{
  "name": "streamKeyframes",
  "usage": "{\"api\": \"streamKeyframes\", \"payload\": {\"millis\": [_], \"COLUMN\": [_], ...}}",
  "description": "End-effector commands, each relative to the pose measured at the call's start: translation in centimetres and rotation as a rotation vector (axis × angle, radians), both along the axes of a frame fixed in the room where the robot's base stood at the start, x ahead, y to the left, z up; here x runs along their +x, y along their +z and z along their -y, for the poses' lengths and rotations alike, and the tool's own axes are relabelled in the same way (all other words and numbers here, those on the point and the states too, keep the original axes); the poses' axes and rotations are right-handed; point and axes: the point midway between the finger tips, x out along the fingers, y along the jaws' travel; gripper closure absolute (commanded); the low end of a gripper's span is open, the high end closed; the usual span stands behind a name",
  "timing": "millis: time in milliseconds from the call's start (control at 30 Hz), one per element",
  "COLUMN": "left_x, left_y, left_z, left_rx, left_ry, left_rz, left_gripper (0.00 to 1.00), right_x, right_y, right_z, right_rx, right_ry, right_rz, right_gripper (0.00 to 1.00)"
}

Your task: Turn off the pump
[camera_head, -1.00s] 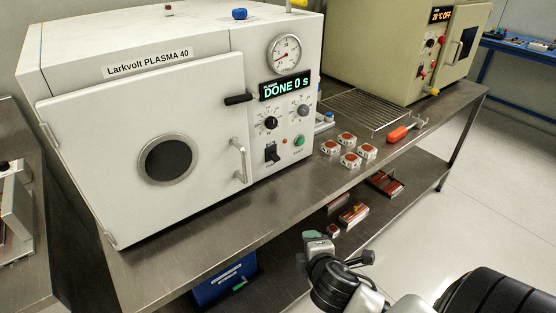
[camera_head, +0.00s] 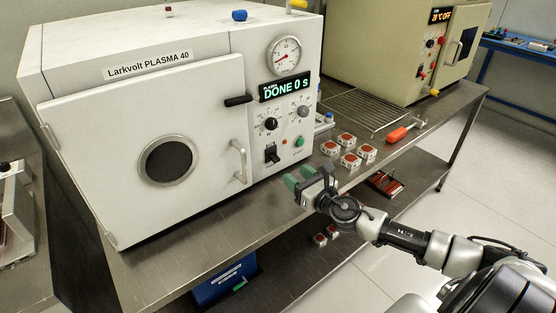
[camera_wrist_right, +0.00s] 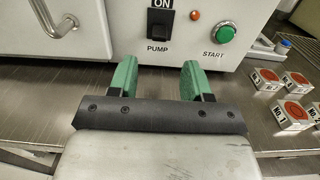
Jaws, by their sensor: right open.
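The pump switch (camera_head: 271,152) is a black rocker on the lower right of the white plasma machine's front panel. In the right wrist view the switch (camera_wrist_right: 159,24) has "ON" above it and "PUMP" below it. My right gripper (camera_head: 298,180) has green fingertips and is in front of the panel, below and right of the switch. In the right wrist view my right gripper (camera_wrist_right: 157,78) is open, its fingers apart and empty, with the switch beyond and above the gap. The fingers do not touch the switch. My left gripper is not in view.
The green START button (camera_wrist_right: 224,32) is right of the switch. A door handle (camera_head: 240,160) is to its left. Several red-topped blocks (camera_head: 350,160), a wire rack (camera_head: 365,108) and an orange-handled tool (camera_head: 398,134) lie on the steel table (camera_head: 230,215) to the right.

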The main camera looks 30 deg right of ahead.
Motion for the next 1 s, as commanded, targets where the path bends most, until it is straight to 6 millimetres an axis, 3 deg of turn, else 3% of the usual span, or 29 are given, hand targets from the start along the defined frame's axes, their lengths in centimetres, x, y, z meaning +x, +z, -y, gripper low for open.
{"api": "streamKeyframes", "payload": {"millis": [300,500,933,1000], "left_x": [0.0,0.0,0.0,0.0], "left_y": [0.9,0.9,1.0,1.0], "left_z": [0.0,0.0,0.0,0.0], "left_rx": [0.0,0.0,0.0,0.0], "left_ry": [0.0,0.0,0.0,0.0], "left_rz": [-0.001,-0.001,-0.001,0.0], "left_gripper": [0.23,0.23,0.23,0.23], "right_x": [5.4,7.7,8.6,8.5], "right_y": [0.3,0.1,0.0,0.0], "right_z": [-0.4,-0.6,-0.7,-0.7], "right_rx": [0.006,0.004,0.004,0.004], "right_ry": [-0.002,-0.001,0.0,0.0], "right_rz": [0.004,0.002,0.0,0.0], "right_gripper": [0.51,0.51,0.51,0.62]}}
